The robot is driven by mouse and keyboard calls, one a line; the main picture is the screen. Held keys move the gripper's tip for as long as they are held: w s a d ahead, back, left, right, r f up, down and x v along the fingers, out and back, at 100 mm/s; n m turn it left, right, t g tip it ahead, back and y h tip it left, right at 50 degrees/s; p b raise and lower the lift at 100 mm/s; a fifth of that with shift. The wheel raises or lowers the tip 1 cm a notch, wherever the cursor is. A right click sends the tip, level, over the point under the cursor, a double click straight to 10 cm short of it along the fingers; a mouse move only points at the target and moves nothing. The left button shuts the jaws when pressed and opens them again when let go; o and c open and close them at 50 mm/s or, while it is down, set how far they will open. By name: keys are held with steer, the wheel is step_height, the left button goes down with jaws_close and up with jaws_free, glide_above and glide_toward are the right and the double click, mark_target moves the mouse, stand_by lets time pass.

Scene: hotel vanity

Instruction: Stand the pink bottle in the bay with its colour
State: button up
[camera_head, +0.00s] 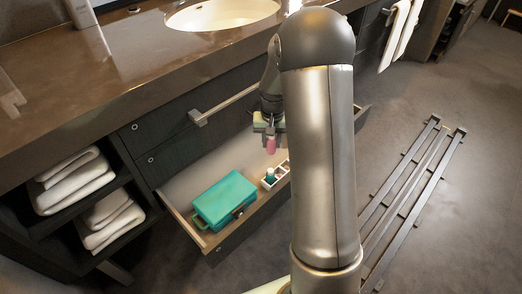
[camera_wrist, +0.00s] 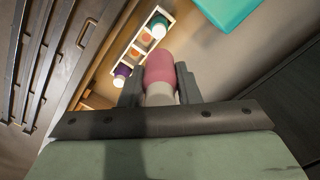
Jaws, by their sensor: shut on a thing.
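My gripper (camera_wrist: 157,88) is shut on the pink bottle (camera_wrist: 162,66), with one finger on each side of it. In the head view the pink bottle (camera_head: 271,146) hangs below my gripper (camera_head: 269,134), above the open drawer and apart from the rack. The white rack (camera_wrist: 166,12) has several bays in a row. A teal-capped bottle (camera_wrist: 159,29) stands near one end and a purple bottle (camera_wrist: 122,72) at the other. Between them are two bays with orange-red patches (camera_wrist: 145,38). In the head view my arm hides part of the rack (camera_head: 283,171).
The open drawer (camera_head: 262,212) also holds a teal case (camera_head: 226,199) left of the rack. The counter (camera_head: 130,75) with a sink (camera_head: 222,12) is behind. White towels (camera_head: 75,180) lie on shelves at left. A slatted metal rack (camera_head: 412,190) is on the floor at right.

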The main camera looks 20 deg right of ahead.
steer(key=d+f+m+b, duration=0.1)
steer(key=d+f+b, duration=0.2)
steer(key=f+b, duration=0.3)
steer(key=b, duration=0.6)
glide_above(280, 168)
steer(key=s+a, duration=0.1)
steer(key=s, duration=0.1)
step_height(280, 168, down, 7)
steer(key=shift+w+a+r, duration=0.1)
steer(key=shift+f, duration=0.35)
steer(key=shift+p, duration=0.3)
steer(key=shift+p, duration=0.35)
steer(key=shift+f+b, duration=0.85)
steer(key=shift+f, duration=0.85)
stand_by(0.5)
steer(key=shift+r, duration=0.2)
steer(key=shift+r+p, duration=1.5)
steer(key=shift+r, duration=0.1)
